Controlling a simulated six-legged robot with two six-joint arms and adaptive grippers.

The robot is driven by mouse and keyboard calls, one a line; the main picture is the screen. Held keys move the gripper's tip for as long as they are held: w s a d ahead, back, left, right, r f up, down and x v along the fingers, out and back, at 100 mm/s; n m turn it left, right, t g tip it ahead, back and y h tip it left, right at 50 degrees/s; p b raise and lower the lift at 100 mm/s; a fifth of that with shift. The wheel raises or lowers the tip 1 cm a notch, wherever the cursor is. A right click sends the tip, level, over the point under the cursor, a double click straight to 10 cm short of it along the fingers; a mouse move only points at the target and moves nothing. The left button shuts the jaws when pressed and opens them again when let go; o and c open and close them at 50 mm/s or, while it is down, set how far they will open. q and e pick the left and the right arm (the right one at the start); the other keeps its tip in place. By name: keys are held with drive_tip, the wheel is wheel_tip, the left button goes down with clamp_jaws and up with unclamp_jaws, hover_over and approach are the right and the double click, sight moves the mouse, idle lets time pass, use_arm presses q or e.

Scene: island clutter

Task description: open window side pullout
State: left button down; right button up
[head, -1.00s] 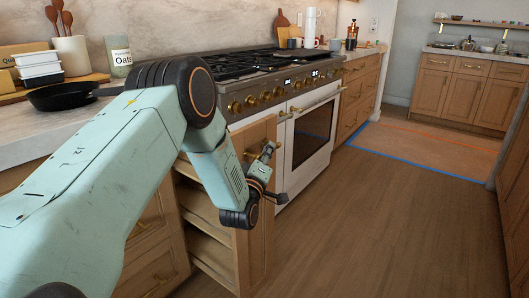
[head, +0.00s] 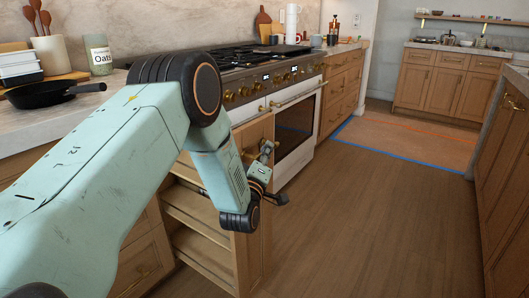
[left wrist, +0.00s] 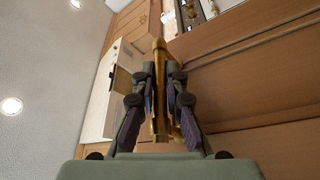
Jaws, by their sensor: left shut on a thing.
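The wooden pullout (head: 258,220) stands drawn out from the cabinet run, left of the oven. Its tall front panel faces right, and its side shows open shelves (head: 202,222) with nothing visible on them. My left gripper (head: 264,152) is at the upper part of the front panel, shut on its brass handle (left wrist: 159,95). In the left wrist view the handle runs lengthwise between the two fingers (left wrist: 159,88). My left arm hides part of the pullout and the cabinet opening. My right gripper is not in view.
The range (head: 300,120) with its white oven door and brass handle is right beside the pullout. A black pan (head: 42,94) and an oats jar (head: 99,55) stand on the left counter. Wooden floor (head: 370,220) is free to the right; cabinets (head: 505,165) line the right edge.

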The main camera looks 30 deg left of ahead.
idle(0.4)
use_arm(q)
drive_tip(key=c, duration=1.4)
unclamp_jaws()
drive_tip(key=v, duration=1.2)
